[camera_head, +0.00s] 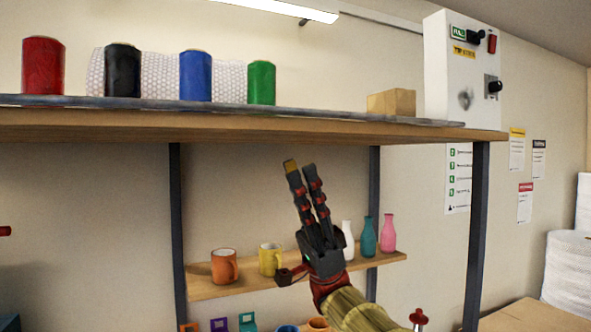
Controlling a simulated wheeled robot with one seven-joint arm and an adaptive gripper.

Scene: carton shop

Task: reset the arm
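My gripper (300,168) is raised in the middle of the view, below the upper shelf board and in front of the lower shelf. Its two long dark fingers with red joints point up, nearly side by side with a narrow gap. A shorter dark digit sticks out to the left at its base.
The upper shelf (300,122) holds red, black, blue and green rolls, bubble wrap and a small carton (391,103). The lower shelf holds an orange mug (224,266), a yellow mug (270,259) and bottles (369,237). A dark post (476,235) stands right of my arm.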

